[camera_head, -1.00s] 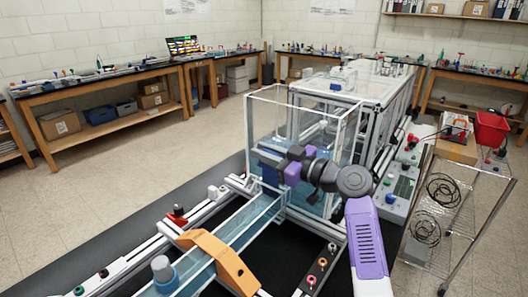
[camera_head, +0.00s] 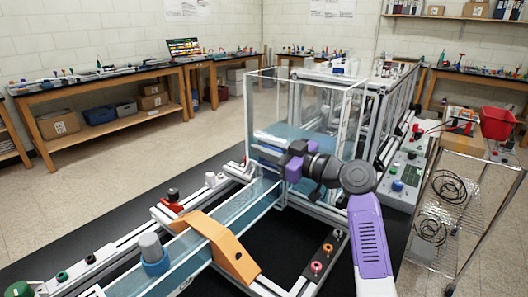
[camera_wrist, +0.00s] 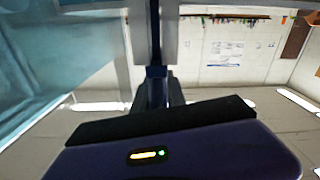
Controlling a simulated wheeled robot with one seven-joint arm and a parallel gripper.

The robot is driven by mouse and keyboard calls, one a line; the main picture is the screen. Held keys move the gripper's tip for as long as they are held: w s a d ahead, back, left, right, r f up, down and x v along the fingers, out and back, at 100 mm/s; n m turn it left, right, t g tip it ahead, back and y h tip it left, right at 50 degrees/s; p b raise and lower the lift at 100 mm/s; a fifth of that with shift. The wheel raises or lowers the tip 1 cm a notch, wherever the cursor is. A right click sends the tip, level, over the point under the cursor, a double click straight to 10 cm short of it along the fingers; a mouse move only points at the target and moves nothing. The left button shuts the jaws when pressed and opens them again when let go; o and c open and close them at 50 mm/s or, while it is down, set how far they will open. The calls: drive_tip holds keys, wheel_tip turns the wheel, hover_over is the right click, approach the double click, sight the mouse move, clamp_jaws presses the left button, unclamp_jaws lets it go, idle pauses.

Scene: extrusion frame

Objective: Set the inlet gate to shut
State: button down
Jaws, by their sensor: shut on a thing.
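The clear water tank (camera_head: 352,105) stands at the centre, with the long clear channel (camera_head: 262,197) meeting its near side. My gripper (camera_head: 264,153) is at that meeting point, in front of the tank's near wall. It is shut on the upper part of the inlet gate, whose blue plate (camera_head: 269,173) shows just below the jaws. In the wrist view, my gripper (camera_wrist: 155,88) is closed around a narrow dark-blue upright piece. The gate's lower edge is hidden by my gripper and the channel walls, so its seating cannot be told.
An orange bridge (camera_head: 222,245) spans the channel, with a grey-and-blue knob (camera_head: 151,250) nearer. Pale rails and a small panel with orange rings (camera_head: 321,258) lie around it. A wire cart (camera_head: 450,205) and red bin (camera_head: 497,122) stand right. Floor at left is clear.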

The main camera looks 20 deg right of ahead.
drive_tip(key=shift+d+f, duration=0.3)
drive_tip(key=shift+f, duration=0.05)
drive_tip(key=c, duration=1.4)
unclamp_jaws()
drive_tip(key=shift+a+r, duration=0.1)
drive_tip(key=b+v, duration=0.1)
drive_tip(key=v, duration=0.6)
drive_tip(key=shift+s, duration=0.35)
drive_tip(key=shift+d, duration=0.25)
